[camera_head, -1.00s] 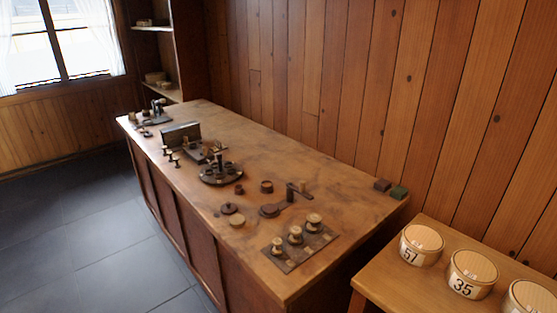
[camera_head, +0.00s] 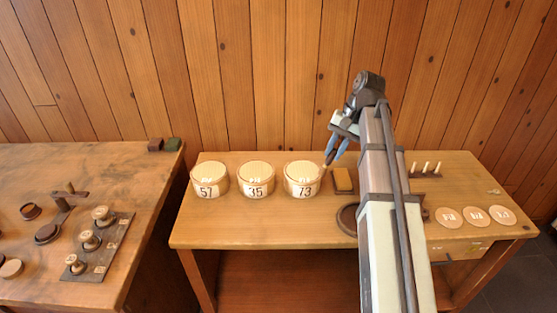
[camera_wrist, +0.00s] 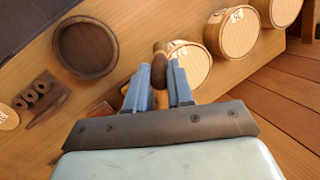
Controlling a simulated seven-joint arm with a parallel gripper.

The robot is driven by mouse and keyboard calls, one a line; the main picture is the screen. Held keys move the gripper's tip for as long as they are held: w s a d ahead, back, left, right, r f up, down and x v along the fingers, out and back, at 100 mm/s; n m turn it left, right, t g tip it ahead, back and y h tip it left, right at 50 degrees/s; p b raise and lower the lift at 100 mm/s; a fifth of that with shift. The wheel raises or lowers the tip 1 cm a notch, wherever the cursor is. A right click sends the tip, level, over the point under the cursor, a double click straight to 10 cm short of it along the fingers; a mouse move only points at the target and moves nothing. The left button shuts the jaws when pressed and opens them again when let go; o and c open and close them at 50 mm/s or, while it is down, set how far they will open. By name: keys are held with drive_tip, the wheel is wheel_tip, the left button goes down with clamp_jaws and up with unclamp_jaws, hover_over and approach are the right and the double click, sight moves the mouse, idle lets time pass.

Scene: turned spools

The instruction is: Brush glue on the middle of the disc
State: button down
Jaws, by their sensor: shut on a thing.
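My gripper (camera_head: 333,150) is above the back of the small table, beside the tub marked 73 (camera_head: 303,181). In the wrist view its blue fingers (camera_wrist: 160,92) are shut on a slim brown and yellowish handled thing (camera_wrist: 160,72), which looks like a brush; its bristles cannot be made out. Round pale discs with dark markings lie at the table's right: a left one (camera_head: 448,217), a middle one (camera_head: 475,215) and a right one (camera_head: 502,215). They lie apart from my gripper. A dark round dish (camera_head: 347,220) is partly hidden by my arm; it also shows in the wrist view (camera_wrist: 85,47).
Tubs marked 57 (camera_head: 209,181) and 35 (camera_head: 255,181) stand to the left. A dark-edged yellowish block (camera_head: 343,181) lies behind the dish. Pale pegs (camera_head: 426,169) stand at the back right. A larger workbench (camera_head: 130,165) is at left, across a gap.

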drive_tip(key=shift+a, duration=0.1)
idle(0.4)
